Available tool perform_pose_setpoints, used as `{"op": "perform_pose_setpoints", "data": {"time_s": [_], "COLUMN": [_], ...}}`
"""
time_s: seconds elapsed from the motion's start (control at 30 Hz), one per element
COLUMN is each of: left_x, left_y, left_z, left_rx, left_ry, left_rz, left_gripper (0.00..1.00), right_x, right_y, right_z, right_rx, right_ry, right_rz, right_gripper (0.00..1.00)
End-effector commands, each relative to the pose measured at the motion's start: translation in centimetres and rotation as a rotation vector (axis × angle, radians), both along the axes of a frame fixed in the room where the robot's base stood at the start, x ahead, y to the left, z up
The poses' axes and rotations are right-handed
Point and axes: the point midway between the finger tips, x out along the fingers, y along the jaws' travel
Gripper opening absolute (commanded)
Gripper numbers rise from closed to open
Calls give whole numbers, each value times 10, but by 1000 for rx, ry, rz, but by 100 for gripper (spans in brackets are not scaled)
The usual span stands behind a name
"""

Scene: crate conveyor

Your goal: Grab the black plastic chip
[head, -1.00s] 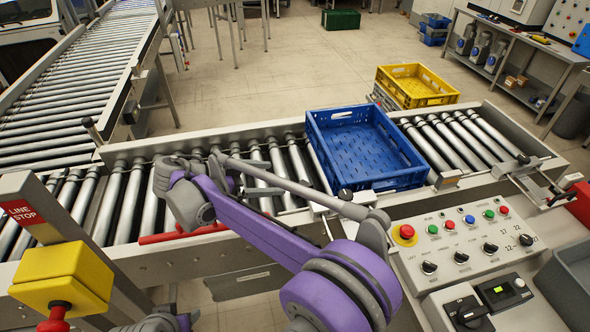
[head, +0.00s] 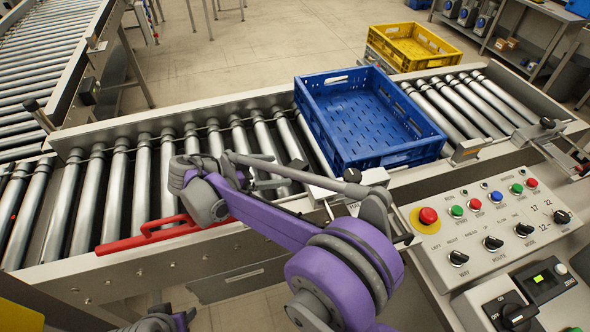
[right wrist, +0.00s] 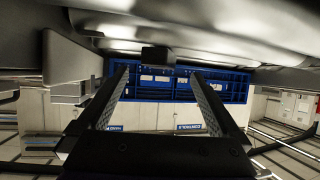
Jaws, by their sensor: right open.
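I cannot make out the black plastic chip with certainty. A small dark piece (head: 297,165) shows at the rollers just left of the blue crate (head: 433,153) in the head view; it may be the chip, but its shape is unclear. My right gripper (right wrist: 160,77) is open, with its two dark fingers apart and nothing seen between them. It points towards the blue crate (right wrist: 235,87) in the right wrist view. In the head view my purple right arm reaches over the conveyor's front rail and partly hides the gripper. My left gripper is not in view.
The roller conveyor (head: 115,185) runs across the view. A red handle-like bar (head: 160,236) lies along its front edge. A control panel (head: 480,235) with knobs and buttons stands at the right. A yellow crate (head: 415,45) is behind. Rollers left of my arm are clear.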

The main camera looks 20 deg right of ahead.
Motion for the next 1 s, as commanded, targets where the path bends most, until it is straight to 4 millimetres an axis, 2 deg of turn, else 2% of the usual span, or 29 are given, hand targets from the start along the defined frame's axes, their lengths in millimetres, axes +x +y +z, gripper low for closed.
{"op": "perform_pose_setpoints", "data": {"time_s": [0.37, 0.63, 1.0], "left_x": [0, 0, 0], "left_y": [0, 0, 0], "left_z": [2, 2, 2], "left_rx": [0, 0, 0], "left_ry": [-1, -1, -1], "left_rz": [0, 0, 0], "left_gripper": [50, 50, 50], "right_x": [10, 11, 11], "right_y": [-45, -48, -48], "right_z": [-14, -16, -16], "right_rx": [0, 0, 0], "right_ry": [0, 0, 0], "right_rz": [-3, 0, -1], "right_gripper": [100, 98, 32]}}
